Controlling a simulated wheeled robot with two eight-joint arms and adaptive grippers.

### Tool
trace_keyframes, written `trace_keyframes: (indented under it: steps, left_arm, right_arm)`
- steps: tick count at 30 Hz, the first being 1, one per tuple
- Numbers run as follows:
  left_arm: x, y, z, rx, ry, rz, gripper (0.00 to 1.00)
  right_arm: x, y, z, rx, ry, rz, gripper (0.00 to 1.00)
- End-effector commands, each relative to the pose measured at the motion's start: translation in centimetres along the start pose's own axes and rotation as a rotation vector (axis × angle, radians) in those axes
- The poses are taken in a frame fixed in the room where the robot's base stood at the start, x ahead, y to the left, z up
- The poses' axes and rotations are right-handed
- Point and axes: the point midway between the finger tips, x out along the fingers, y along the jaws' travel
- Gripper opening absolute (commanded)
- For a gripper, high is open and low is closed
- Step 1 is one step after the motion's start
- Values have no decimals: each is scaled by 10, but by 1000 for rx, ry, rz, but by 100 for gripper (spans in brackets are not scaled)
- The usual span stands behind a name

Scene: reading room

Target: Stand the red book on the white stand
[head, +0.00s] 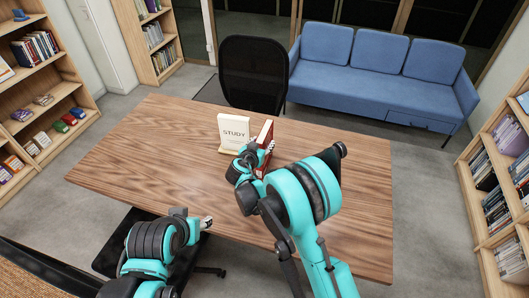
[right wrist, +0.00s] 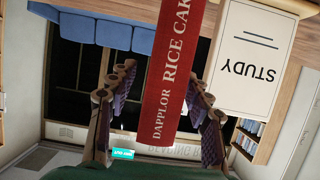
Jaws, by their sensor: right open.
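The red book (head: 265,131) stands upright on the wooden table, just right of a white panel lettered STUDY (head: 234,131), which looks like the white stand. A pale ledge shows at the panel's foot. My right gripper (head: 268,148) is at the book and hides its lower part. In the right wrist view the red book (right wrist: 173,70), with its lettered spine, lies between the open fingers of the right gripper (right wrist: 162,85). A gap shows on the left side of the book. The white panel (right wrist: 250,60) is beside it, upside down. My left gripper (head: 207,222) is low at the table's front edge; its jaws are too small to read.
The wooden table (head: 165,145) is otherwise clear, with free room left of the panel. A black chair (head: 254,72) stands behind it and a blue sofa (head: 375,78) farther back. Bookshelves (head: 505,165) line the right and left sides.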

Motion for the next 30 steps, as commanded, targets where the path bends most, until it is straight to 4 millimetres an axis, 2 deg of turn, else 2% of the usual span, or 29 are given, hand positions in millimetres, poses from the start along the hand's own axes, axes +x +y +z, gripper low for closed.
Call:
trace_keyframes:
  steps: [1, 3, 9, 15, 30]
  left_arm:
    - [3, 0, 2, 0, 0, 0, 46]
    - [4, 0, 2, 0, 0, 0, 46]
    - [3, 0, 2, 0, 0, 0, 46]
    - [3, 0, 2, 0, 0, 0, 46]
    - [0, 0, 0, 0, 0, 0, 46]
  right_arm:
    - [9, 0, 1, 1, 0, 2, 50]
    - [14, 0, 0, 1, 1, 0, 50]
    - [14, 0, -1, 0, 0, -1, 50]
    - [14, 0, -1, 0, 0, -1, 0]
    - [11, 0, -7, 0, 1, -1, 0]
